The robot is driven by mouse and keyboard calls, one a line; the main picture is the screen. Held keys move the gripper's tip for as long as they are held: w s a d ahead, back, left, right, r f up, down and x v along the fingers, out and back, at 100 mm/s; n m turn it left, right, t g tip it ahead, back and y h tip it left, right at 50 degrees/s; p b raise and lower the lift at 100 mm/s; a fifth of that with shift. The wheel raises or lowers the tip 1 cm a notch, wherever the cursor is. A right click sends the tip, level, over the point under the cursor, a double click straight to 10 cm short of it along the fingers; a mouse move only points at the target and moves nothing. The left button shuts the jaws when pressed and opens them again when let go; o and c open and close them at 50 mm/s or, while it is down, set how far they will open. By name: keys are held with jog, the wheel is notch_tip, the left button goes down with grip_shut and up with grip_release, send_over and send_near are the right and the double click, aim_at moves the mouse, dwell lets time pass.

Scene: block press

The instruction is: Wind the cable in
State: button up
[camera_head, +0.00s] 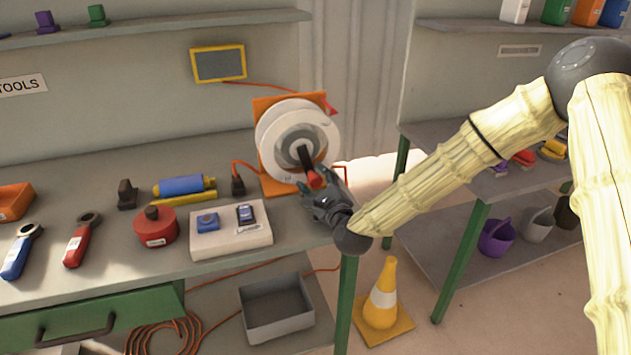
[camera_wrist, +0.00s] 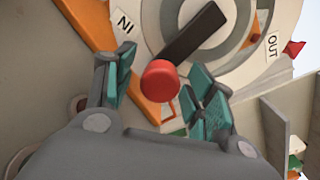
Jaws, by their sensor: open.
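A white cable reel (camera_head: 298,139) stands in an orange frame (camera_head: 269,183) at the right end of the workbench. Its black crank arm (camera_head: 305,157) ends in a red knob (camera_head: 315,180), pointing down and slightly right. My gripper (camera_head: 322,196) is at the knob. In the wrist view the red knob (camera_wrist: 161,81) lies between the open fingers (camera_wrist: 156,88), with gaps on both sides. An "IN" label (camera_wrist: 124,24) is left of the crank and an "OUT" label (camera_wrist: 273,46) is right. An orange cable (camera_head: 150,330) lies coiled on the lower shelf.
A switch box (camera_head: 232,238), a red round container (camera_head: 156,227) and a black plug (camera_head: 238,185) are on the bench (camera_head: 100,255) left of my gripper. A grey bin (camera_head: 276,308) sits below. A traffic cone (camera_head: 383,300) stands on the floor.

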jog(key=shift+c, duration=0.5)
grip_shut()
jog(key=shift+f, duration=0.1)
